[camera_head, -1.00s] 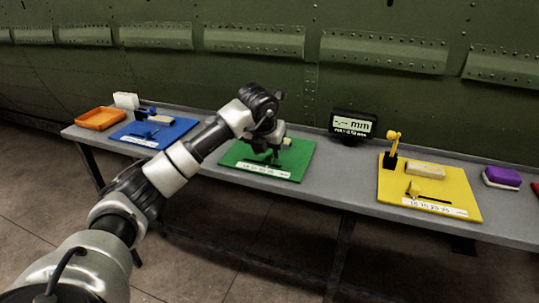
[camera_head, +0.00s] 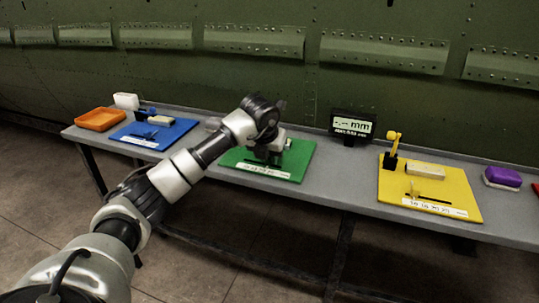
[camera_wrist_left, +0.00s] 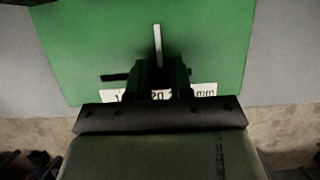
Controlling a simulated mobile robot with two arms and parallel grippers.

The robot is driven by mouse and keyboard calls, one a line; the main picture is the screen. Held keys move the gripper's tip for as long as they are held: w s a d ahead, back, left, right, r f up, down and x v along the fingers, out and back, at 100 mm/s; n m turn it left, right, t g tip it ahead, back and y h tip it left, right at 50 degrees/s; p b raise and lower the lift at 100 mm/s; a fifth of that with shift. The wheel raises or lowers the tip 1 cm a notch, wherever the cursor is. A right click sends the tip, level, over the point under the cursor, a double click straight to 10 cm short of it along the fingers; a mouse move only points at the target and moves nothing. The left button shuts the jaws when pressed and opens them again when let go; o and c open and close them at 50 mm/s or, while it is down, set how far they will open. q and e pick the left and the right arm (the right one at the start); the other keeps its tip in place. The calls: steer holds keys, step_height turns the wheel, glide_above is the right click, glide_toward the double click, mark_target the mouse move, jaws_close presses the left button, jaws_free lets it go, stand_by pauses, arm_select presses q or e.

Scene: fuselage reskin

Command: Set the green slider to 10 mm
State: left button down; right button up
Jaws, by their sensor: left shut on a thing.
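The green board (camera_head: 300,160) lies on the bench in the middle of the head view. Its white scale strip (camera_head: 262,171) runs along the near edge. My left gripper (camera_head: 266,152) is down over the board and hides the slider in the head view. In the left wrist view the fingers (camera_wrist_left: 158,72) are close together over the dark slot (camera_wrist_left: 115,77), shut on the green slider, which is mostly hidden between them. A pale upright bar (camera_wrist_left: 157,45) shows just beyond the fingertips. The fingers cover part of the scale (camera_wrist_left: 203,90) near the 20. My right gripper is not in view.
A display (camera_head: 353,126) behind the boards shows dashes and mm. A blue board (camera_head: 180,130) stands left, a yellow board (camera_head: 440,188) right. An orange tray (camera_head: 100,119) is at the far left, a purple-topped block (camera_head: 502,177) at the right. Bare bench (camera_head: 335,170) lies between boards.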

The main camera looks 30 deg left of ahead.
mark_target(251, 157)
arm_select(q)
steer(key=shift+a, duration=0.1)
steer(key=a, duration=0.2)
steer(key=s+a, duration=0.1)
steer(key=a, duration=0.2)
steer(key=shift+s+a, duration=0.15)
steer(key=shift+a, duration=0.2)
steer(key=shift+r, duration=0.1)
steer(key=c, duration=1.3)
jaws_free()
steer(key=o, duration=0.3)
steer(key=shift+s+a, duration=0.1)
